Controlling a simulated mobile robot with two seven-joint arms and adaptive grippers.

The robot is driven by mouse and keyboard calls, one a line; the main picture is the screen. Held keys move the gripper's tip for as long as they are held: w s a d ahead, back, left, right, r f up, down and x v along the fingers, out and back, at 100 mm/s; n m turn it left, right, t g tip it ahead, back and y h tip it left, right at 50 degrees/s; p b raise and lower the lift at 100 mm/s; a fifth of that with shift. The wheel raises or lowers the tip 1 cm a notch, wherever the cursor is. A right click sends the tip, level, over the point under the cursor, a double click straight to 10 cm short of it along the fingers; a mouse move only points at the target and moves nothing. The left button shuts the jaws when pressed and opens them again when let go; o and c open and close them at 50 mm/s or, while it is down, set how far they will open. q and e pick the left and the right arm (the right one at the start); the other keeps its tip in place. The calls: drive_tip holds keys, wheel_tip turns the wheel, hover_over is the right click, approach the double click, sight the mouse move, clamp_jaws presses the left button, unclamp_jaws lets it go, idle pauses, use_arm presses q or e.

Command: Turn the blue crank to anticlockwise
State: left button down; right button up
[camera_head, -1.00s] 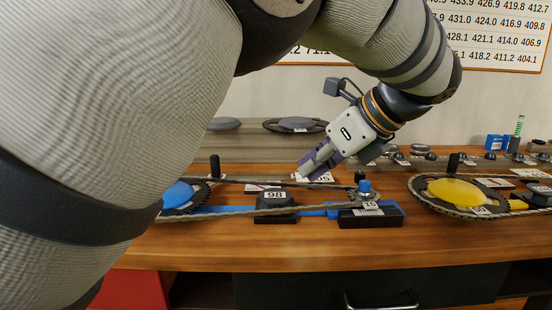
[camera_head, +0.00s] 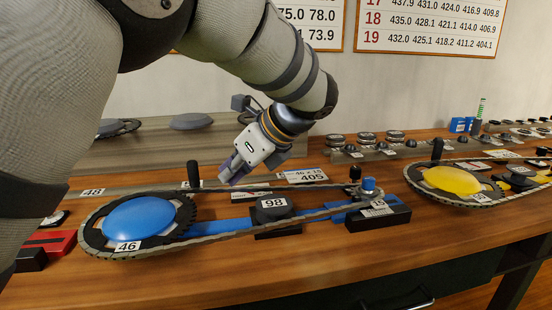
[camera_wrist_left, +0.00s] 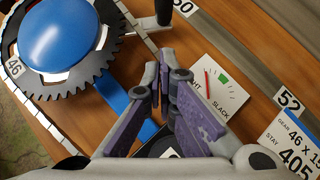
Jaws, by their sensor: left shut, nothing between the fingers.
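The blue crank disc (camera_head: 140,218) is at the left end of a chain loop, set in a dark toothed ring marked 46. Its upright black handle (camera_head: 193,174) stands at the ring's far right side. My left gripper (camera_head: 230,176) is shut and empty, to the right of the handle and apart from it, above the far chain run. The left wrist view shows the purple fingers (camera_wrist_left: 165,85) together, with the blue disc (camera_wrist_left: 58,34) at upper left and the handle's lower part (camera_wrist_left: 164,12) at the top. My right gripper is out of view.
The chain runs right to a small sprocket with a blue knob (camera_head: 368,185). A black block marked 98 (camera_head: 274,208) sits inside the loop. A yellow crank disc (camera_head: 452,179) stands further right. Cards (camera_head: 302,176) lie behind the chain.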

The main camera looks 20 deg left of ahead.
sight(196, 186)
use_arm(q)
drive_tip(key=x, duration=0.3)
drive_tip(key=shift+a+f, duration=0.1)
drive_tip(key=shift+a, duration=0.2)
drive_tip(key=shift+w+a, duration=0.2)
drive_tip(key=shift+a, duration=0.65)
drive_tip(key=shift+w+a, duration=0.2)
drive_tip(key=shift+a, duration=0.6)
